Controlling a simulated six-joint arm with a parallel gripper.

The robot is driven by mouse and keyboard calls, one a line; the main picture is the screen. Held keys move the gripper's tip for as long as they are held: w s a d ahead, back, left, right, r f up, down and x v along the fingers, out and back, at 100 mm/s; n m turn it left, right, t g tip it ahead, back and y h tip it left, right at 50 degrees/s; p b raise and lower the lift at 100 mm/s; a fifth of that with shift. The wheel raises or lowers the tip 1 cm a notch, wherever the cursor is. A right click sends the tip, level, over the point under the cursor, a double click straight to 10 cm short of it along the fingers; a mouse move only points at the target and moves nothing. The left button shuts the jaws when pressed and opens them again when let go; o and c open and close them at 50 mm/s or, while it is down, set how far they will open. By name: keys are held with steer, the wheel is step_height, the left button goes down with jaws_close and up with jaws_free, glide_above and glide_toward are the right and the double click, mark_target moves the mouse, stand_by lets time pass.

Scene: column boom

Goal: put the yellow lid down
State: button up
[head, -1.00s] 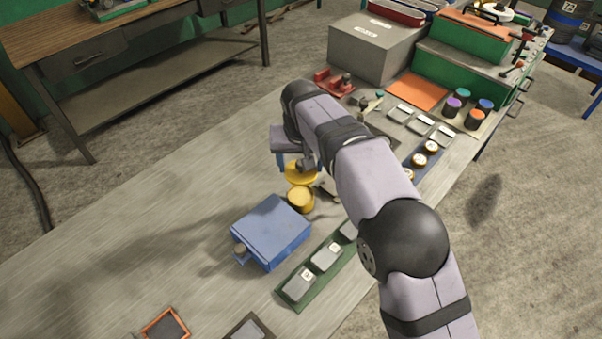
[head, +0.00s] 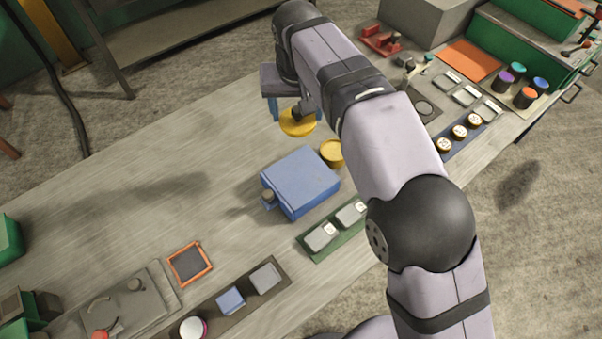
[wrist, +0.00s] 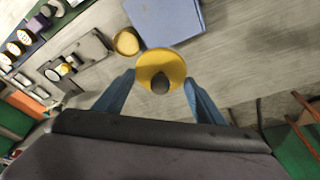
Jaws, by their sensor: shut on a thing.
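The yellow lid (head: 294,124) is a flat round disc with a dark knob on top. My gripper (head: 293,112) is shut on it, beyond the blue box. In the wrist view the lid (wrist: 160,63) sits between the tips of my blue fingers (wrist: 160,78), its knob facing the camera. I cannot tell whether its underside touches the bench or hangs just above it. A round yellow pot (head: 332,154) stands to the right of the lid, apart from it; it also shows in the wrist view (wrist: 126,42).
The blue box (head: 302,180) stands close in front of the lid and pot. A green tray (head: 318,252) with grey blocks lies nearer. Bare bench (head: 150,180) stretches left of the lid. A red fixture (head: 380,40) and an orange mat (head: 468,60) lie at the back right.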

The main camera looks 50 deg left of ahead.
mark_target(294, 130)
steer(key=s+d, duration=0.2)
steer(key=shift+s+d+f, duration=0.25)
steer(key=shift+s+f, duration=0.1)
steer(key=shift+f, duration=0.05)
steer(key=d+f+m, duration=0.2)
steer(key=f, duration=0.1)
steer(key=shift+w+f, duration=0.15)
steer(key=shift+f+p, duration=1.6)
steer(key=shift+f, duration=3.4)
